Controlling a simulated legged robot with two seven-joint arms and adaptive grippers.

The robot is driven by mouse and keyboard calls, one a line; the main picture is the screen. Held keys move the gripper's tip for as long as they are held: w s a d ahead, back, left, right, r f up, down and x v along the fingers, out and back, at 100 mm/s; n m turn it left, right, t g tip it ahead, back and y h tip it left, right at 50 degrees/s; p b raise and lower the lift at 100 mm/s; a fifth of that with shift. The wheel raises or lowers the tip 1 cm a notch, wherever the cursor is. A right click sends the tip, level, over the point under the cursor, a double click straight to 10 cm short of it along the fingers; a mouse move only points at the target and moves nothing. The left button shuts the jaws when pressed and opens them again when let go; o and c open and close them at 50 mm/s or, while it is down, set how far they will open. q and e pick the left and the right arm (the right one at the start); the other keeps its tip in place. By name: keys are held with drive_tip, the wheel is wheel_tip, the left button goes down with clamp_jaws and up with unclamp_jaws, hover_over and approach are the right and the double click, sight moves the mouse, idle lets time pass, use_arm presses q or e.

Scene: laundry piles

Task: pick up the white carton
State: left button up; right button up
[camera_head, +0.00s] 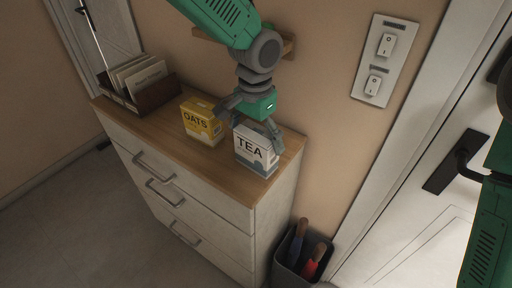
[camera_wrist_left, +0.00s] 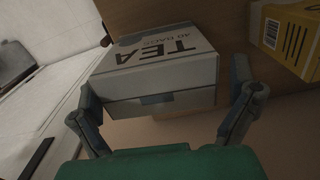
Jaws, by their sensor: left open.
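The white carton (camera_head: 256,152), marked TEA, stands upright on the wooden top of the dresser near its right end. My left gripper (camera_head: 256,122) reaches down over it from above, with its fingers spread. In the left wrist view the carton (camera_wrist_left: 156,58) lies between the two open fingers of the left gripper (camera_wrist_left: 165,107), with visible room by the right finger. I cannot tell whether the left finger touches it. My right gripper is not in view; only part of my right arm shows at the right edge.
A yellow OATS carton (camera_head: 202,122) stands just left of the white carton, also in the wrist view (camera_wrist_left: 292,38). A card holder (camera_head: 140,84) sits at the dresser's (camera_head: 240,213) left end. A bin (camera_head: 297,255) stands on the floor by the door (camera_head: 430,215). Wall switches (camera_head: 384,60) are at upper right.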

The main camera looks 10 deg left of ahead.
use_arm(q)
drive_tip(key=shift+f, duration=0.5)
drive_tip(key=shift+d+r, duration=0.1)
drive_tip(key=shift+d, duration=0.1)
drive_tip(key=shift+c, duration=0.5)
drive_tip(key=shift+d, duration=0.1)
drive_tip(key=c, duration=0.6)
